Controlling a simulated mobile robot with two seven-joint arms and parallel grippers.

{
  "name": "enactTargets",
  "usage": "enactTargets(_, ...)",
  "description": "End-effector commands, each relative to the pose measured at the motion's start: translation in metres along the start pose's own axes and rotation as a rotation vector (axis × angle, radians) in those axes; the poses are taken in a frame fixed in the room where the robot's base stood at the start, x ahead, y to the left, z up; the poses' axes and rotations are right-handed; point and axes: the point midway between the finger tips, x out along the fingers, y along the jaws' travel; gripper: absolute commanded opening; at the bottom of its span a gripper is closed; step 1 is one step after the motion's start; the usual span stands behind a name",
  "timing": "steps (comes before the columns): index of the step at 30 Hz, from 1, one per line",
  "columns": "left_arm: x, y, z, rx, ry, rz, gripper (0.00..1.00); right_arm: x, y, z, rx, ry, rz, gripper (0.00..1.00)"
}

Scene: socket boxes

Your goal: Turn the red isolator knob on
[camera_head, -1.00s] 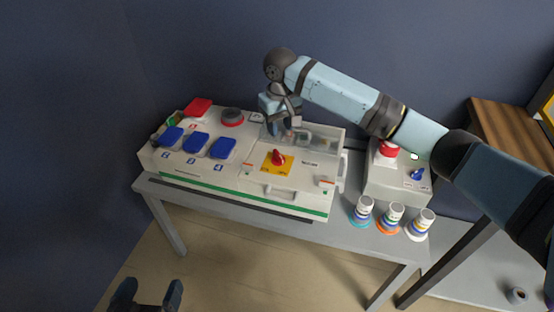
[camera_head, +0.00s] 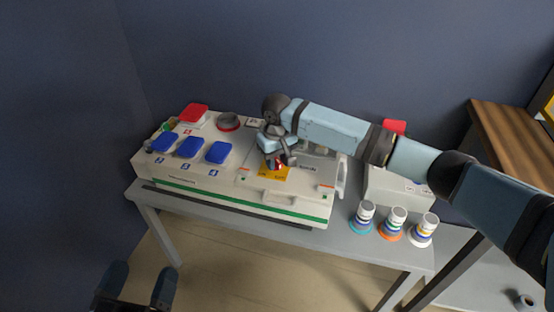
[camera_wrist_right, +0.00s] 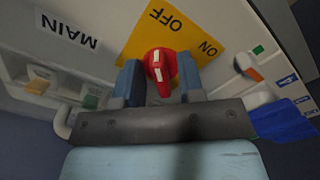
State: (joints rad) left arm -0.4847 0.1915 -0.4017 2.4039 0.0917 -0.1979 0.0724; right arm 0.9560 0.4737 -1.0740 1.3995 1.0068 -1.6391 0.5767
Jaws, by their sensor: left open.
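The red isolator knob (camera_head: 279,164) sits on a yellow plate (camera_head: 266,173) on the white panel box (camera_head: 240,190). In the right wrist view the knob (camera_wrist_right: 160,68) has white marks, and the plate (camera_wrist_right: 142,38) reads OFF and ON. The knob's white marks lie roughly toward the OFF side. My right gripper (camera_head: 281,163) is down at the knob, with one finger on each side of it. I cannot tell whether the fingers press on it. My left gripper (camera_head: 137,287) is open and empty, low at the left, away from the table.
Blue covers (camera_head: 190,147), a red cover (camera_head: 193,113) and a dark round knob with a red base (camera_head: 228,121) are on the panel's left part. A handle (camera_head: 341,176) stands at its right. Several ringed cylinders (camera_head: 392,223) and a smaller box (camera_head: 385,185) stand to the right.

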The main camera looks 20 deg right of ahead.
Motion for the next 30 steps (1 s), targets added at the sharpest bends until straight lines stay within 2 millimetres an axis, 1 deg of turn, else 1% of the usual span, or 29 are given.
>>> enactTargets(1,0.0,0.0,0.0,0.0,0.0,0.0,0.9,0.0,0.0,0.0,0.0,0.0,0.0,0.23)
enactTargets(4,0.0,0.0,0.0,0.001,-0.001,0.0,0.9,0.0,0.0,0.0,0.0,0.0,0.0,0.0)
enactTargets(14,0.001,-0.001,-0.002,0.011,-0.023,-0.006,0.9,-0.003,0.0,0.0,0.01,-0.001,-0.001,0.0)
enactTargets(18,-0.008,-0.016,0.027,0.021,-0.174,-0.068,0.9,-0.005,-0.001,0.001,0.034,-0.002,-0.001,0.0)
enactTargets(20,-0.015,-0.023,0.038,0.03,-0.246,-0.094,0.9,-0.007,-0.002,0.001,0.051,-0.003,-0.002,0.0)
enactTargets(23,-0.032,-0.036,0.062,0.047,-0.399,-0.144,0.9,-0.009,-0.002,0.001,0.085,-0.004,-0.002,0.0)
enactTargets(25,-0.05,-0.046,0.08,0.054,-0.522,-0.182,0.9,-0.009,-0.002,0.001,0.112,-0.005,-0.002,0.0)
enactTargets(26,-0.057,-0.049,0.085,0.058,-0.565,-0.194,0.9,-0.01,-0.002,0.001,0.126,-0.005,-0.002,0.0)
enactTargets(30,-0.057,-0.051,0.079,0.078,-0.598,-0.206,0.9,-0.009,-0.003,0.001,0.188,-0.006,-0.002,0.0)
